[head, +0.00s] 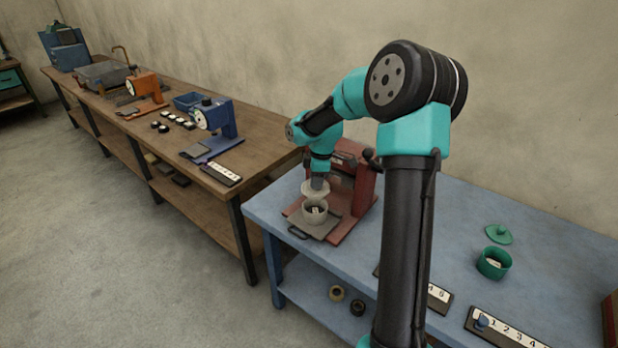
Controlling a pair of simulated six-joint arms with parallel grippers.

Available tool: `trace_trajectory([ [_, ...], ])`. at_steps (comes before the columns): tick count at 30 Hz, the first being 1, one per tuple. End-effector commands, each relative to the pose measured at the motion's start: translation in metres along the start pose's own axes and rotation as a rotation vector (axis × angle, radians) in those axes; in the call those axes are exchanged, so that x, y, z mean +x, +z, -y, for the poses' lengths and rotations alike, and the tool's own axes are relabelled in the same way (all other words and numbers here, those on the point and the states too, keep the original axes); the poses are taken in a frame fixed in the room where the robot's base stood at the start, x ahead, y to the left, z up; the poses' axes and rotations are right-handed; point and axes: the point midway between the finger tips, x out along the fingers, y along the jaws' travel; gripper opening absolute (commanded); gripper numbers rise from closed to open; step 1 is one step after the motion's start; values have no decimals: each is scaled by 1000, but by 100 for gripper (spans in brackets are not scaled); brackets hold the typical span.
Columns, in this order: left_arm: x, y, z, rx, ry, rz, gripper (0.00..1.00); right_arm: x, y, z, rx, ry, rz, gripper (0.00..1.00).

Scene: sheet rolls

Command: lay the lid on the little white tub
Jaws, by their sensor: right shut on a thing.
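The little white tub (314,217) stands upright on a dark plate at the front of the red machine. Something pale is inside its open top. The white lid (313,190) is held just above the tub, close over its rear rim. My right gripper (318,184) points down and is shut on the lid; its fingertips are small and partly hidden. I cannot tell whether the lid touches the rim. My left gripper is not in view.
The red machine (360,201) stands close behind and right of the tub. A green tub (494,264) and green lid (498,234) lie further right on the blue table (460,215). Numbered strips lie near its front edge. A wooden bench (255,130) with other machines stands left.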

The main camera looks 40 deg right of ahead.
Motion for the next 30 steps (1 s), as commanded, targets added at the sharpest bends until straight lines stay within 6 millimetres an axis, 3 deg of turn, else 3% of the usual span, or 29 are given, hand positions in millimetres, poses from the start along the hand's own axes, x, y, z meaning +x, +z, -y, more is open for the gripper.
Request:
trace_trajectory([
  [11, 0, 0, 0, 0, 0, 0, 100, 5, 0, 0, 0, 0, 0, 3],
  [30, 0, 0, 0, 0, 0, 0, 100, 51, 6, 0, 0, -1, 0, 3],
])
